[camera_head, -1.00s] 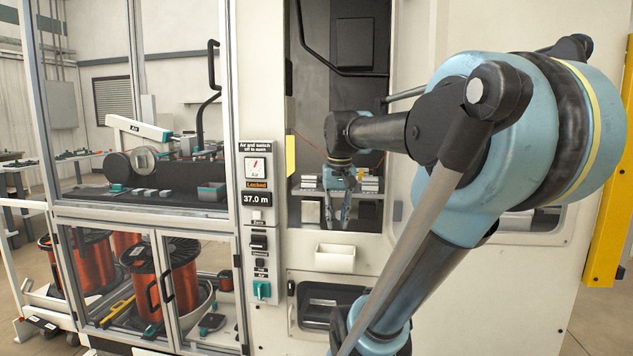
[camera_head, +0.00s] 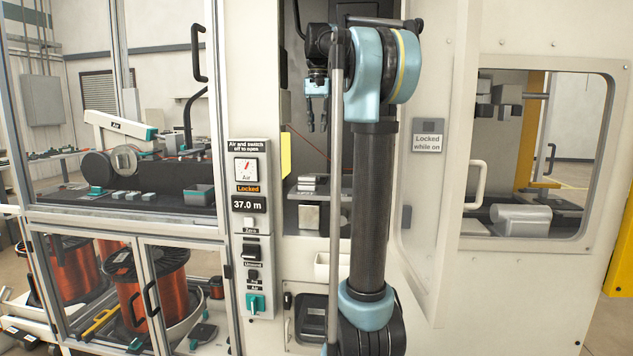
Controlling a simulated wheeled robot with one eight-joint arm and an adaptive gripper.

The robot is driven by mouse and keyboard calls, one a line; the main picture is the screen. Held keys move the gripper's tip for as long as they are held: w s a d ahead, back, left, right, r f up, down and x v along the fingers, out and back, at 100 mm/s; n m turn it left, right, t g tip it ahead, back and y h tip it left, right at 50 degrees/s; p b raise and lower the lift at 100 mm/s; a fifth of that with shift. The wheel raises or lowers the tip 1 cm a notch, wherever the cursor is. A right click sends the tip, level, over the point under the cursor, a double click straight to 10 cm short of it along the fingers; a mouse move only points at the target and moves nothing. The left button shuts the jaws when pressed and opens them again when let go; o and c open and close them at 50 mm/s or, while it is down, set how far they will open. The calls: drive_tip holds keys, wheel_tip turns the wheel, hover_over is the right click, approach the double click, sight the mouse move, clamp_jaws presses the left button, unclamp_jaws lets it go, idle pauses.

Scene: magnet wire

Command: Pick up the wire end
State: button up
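A thin copper-coloured wire (camera_head: 299,135) shows as a faint line in the dark machine opening, sloping down to the right. Its end cannot be made out; my arm hides part of the opening. My gripper (camera_head: 317,127) hangs fingers down in the opening, above the shelf and close to the wire in the picture. Its two fingers are apart with nothing seen between them. I cannot tell the depth between gripper and wire.
At left, a control panel (camera_head: 250,205) reads 37.0 m and Locked. Copper spools (camera_head: 128,292) stand behind glass doors. A windowed door (camera_head: 540,150) is at right.

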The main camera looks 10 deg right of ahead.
hover_over(318, 179)
drive_tip(key=w, duration=0.1)
wheel_tip(318, 179, down, 12)
drive_tip(key=shift+r, duration=0.15)
drive_tip(key=shift+w+d+f, duration=0.1)
drive_tip(key=shift+w+f, duration=0.05)
drive_tip(key=shift+f, duration=1.2)
drive_tip(key=shift+w+d+f, duration=0.1)
drive_tip(key=shift+w+f, duration=0.05)
drive_tip(key=shift+f, duration=1.15)
drive_tip(key=c, duration=0.4)
